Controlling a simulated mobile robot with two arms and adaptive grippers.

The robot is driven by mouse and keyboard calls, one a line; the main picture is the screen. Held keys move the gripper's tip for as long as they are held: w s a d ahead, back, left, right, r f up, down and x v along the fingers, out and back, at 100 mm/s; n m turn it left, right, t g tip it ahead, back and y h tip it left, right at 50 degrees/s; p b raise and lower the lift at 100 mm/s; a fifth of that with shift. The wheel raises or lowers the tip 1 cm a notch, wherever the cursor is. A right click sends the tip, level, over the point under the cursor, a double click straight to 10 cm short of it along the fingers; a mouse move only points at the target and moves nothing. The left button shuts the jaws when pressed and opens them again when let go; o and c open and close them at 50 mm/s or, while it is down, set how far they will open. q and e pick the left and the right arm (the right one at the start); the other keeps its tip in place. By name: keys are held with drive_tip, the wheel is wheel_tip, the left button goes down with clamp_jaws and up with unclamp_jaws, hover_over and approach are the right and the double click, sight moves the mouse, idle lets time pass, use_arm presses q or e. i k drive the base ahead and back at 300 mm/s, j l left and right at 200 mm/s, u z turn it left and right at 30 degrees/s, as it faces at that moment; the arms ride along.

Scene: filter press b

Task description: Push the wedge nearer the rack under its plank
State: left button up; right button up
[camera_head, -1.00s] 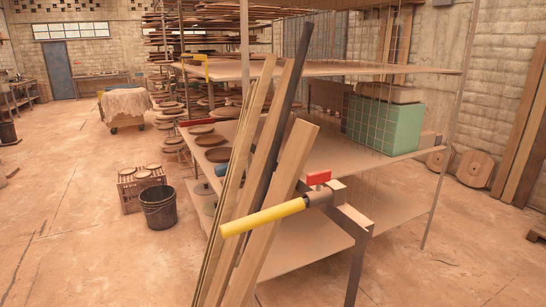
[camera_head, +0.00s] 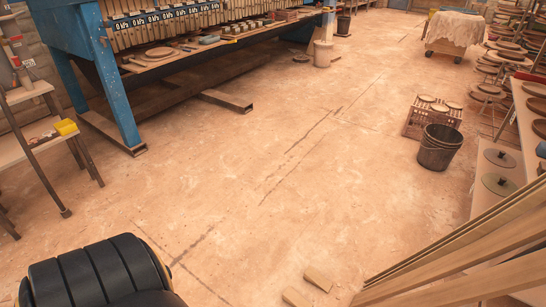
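Two small pale wooden wedges lie on the floor at the bottom of the head view. One wedge (camera_head: 318,279) is slightly farther right, on the side of the rack. The other wedge (camera_head: 295,298) is just left of it and close to the bottom edge. Long planks (camera_head: 450,255) lean at the lower right, with their lower ends near the bottom edge. The wedges appear apart from the planks' visible ends. Neither gripper shows. A thick black segment with a gold ring, seemingly part of my arm, fills the lower left.
The rack's shelves (camera_head: 527,130) stand at the right edge. A dark bucket (camera_head: 439,147) and a crate (camera_head: 414,124) stand before them. A blue-framed press (camera_head: 95,60) is at the back left, beside a small shelf stand (camera_head: 28,145). The middle floor is clear.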

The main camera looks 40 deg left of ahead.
sight(312, 275)
drive_tip(key=u, duration=0.9)
drive_tip(key=i+j+z, duration=0.65)
drive_tip(key=j, duration=0.3)
drive_tip(key=i+j+z, duration=0.45)
drive_tip(key=j, duration=0.35)
